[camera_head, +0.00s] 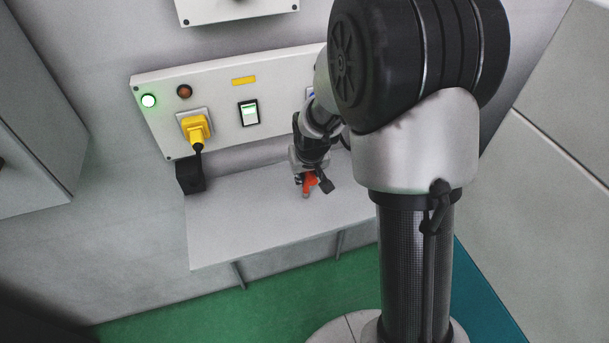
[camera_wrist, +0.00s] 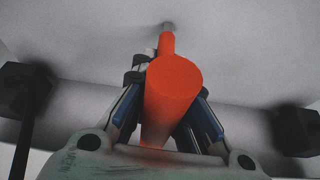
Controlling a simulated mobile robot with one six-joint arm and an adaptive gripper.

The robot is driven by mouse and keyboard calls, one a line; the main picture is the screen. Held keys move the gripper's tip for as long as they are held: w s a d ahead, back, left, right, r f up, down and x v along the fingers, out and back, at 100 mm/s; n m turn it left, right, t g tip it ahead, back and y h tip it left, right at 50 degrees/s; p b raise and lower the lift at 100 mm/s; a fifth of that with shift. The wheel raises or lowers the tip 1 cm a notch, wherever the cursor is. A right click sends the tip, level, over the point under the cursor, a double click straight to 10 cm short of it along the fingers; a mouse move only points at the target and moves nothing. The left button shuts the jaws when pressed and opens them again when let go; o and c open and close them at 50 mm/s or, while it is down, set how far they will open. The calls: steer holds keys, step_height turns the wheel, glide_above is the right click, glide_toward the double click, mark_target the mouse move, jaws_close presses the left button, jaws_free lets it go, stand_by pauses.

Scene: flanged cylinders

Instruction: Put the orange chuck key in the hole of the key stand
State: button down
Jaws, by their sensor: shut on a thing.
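The orange chuck key (camera_wrist: 172,88) is in my gripper (camera_wrist: 166,118), its thick part between the fingers in the wrist view. Its narrow end points away from the gripper, to a small grey tip near the top. In the head view the orange key (camera_head: 309,184) shows small below my gripper (camera_head: 307,176), over the pale shelf. I cannot tell whether its tip touches the surface. I cannot make out the key stand or its hole in either view.
The pale shelf (camera_head: 235,228) is largely bare. Behind it, a wall panel (camera_head: 222,92) carries a yellow plug (camera_head: 195,129), a rocker switch (camera_head: 249,112) and a lit green lamp (camera_head: 148,100). A black block (camera_head: 190,176) stands at the shelf's left end.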

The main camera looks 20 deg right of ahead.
steer(key=shift+f, duration=0.1)
steer(key=c, duration=1.6)
jaws_free()
